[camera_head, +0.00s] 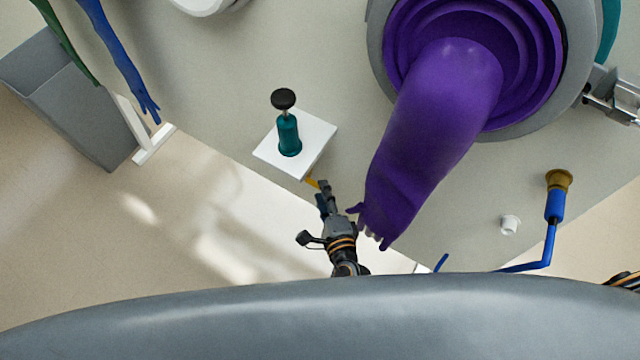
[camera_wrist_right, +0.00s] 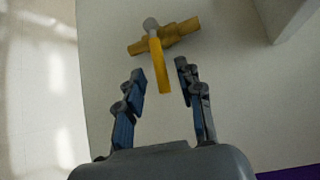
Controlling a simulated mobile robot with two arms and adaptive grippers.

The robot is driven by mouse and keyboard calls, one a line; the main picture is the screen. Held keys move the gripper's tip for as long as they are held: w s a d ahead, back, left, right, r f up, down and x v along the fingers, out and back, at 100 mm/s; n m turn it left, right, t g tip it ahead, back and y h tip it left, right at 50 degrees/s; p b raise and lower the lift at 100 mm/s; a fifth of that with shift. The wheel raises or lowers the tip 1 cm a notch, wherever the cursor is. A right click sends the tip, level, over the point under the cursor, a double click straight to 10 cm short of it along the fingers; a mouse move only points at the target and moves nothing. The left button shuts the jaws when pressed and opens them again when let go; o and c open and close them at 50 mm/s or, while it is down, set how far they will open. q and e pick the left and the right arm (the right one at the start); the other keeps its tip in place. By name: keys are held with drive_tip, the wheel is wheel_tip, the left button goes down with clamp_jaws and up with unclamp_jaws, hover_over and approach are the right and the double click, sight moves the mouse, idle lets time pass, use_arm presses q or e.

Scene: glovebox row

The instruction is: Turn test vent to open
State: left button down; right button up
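The test vent is a small brass valve body (camera_wrist_right: 182,36) with a yellow lever (camera_wrist_right: 160,66) on a grey pivot, seen in the right wrist view. The lever points toward my right gripper and lies roughly crosswise to the body. In the head view only a bit of the yellow lever (camera_head: 312,182) shows beside the white plate; the valve body is hidden there. My right gripper (camera_wrist_right: 160,78) is open, with blue-padded fingers apart on either side of the lever's free end; I see no clear contact. It also shows in the head view (camera_head: 324,190). My left gripper is not in view.
A purple glove (camera_head: 430,140) hangs from its port close to the right of my right gripper. A white plate (camera_head: 315,150) with a teal, black-knobbed fitting (camera_head: 288,134) is just beyond. A blue pipe (camera_head: 549,240) and white cap (camera_head: 510,225) are at right; a grey bin (camera_head: 70,100) at left.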

sight(314, 183)
drive_tip(key=shift+x, duration=1.6)
clamp_jaws()
